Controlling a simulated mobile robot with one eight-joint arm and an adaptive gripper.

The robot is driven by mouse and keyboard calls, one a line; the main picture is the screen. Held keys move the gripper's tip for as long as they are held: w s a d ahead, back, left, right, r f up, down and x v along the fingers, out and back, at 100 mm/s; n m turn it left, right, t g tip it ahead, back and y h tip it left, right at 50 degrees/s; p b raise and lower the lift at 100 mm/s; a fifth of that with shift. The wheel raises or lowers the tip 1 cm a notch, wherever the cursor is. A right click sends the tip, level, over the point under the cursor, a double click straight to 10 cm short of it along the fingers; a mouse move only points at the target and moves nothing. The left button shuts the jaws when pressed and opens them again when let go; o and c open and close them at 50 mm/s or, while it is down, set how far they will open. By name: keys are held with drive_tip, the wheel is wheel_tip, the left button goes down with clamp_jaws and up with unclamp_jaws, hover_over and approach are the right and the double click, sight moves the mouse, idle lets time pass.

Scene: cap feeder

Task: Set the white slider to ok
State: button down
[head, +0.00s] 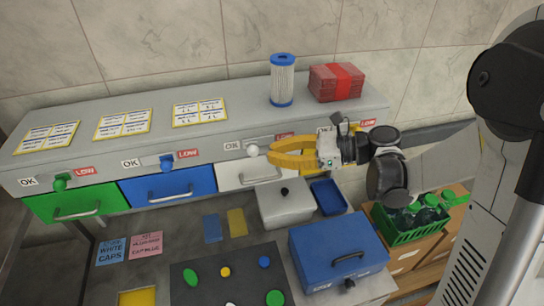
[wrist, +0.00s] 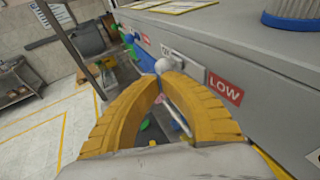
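The white slider's round knob (head: 253,150) sits on the grey shelf front above the white drawer (head: 238,179), between an OK label (head: 233,146) on its left and a red LOW label (head: 285,137) on its right. It stands nearer to OK. My gripper (head: 269,152) has yellow curved fingers and points left at the knob from its right. In the wrist view the fingertips (wrist: 163,77) come together right at the knob (wrist: 168,63), with nothing seen between them. The knob covers part of the OK label there. Whether the tips touch the knob is hard to tell.
A blue-topped filter (head: 282,82) and red boxes (head: 336,83) stand on the shelf. Green (head: 60,183) and blue (head: 166,162) knobs are further left. A grey lidded box (head: 286,207) and a blue box (head: 338,252) stand below my gripper.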

drive_tip(key=v, duration=1.2)
drive_tip(key=s+a+f+n+h+b, duration=0.1)
drive_tip(key=s+f+n+h+b, duration=0.25)
drive_tip(key=f+b, duration=0.4)
drive_tip(key=s+a+f+n+h+b, duration=0.25)
drive_tip(key=f+n+h+b, duration=0.2)
drive_tip(key=f+b, duration=0.35)
drive_tip(key=s+d+f+n+t+h+b, duration=0.3)
drive_tip(key=s+d+f+n+h+b, duration=0.3)
drive_tip(key=f+n, duration=0.6)
drive_tip(key=shift+s+d+f+n+t+h+b, duration=0.15)
drive_tip(key=shift+s+d+n+t+h+b, duration=0.2)
drive_tip(key=shift+s+d+b, duration=1.1)
drive_tip(key=shift+w+a+b, duration=0.2)
drive_tip(key=shift+w+b, duration=0.1)
drive_tip(key=shift+w, duration=0.25)
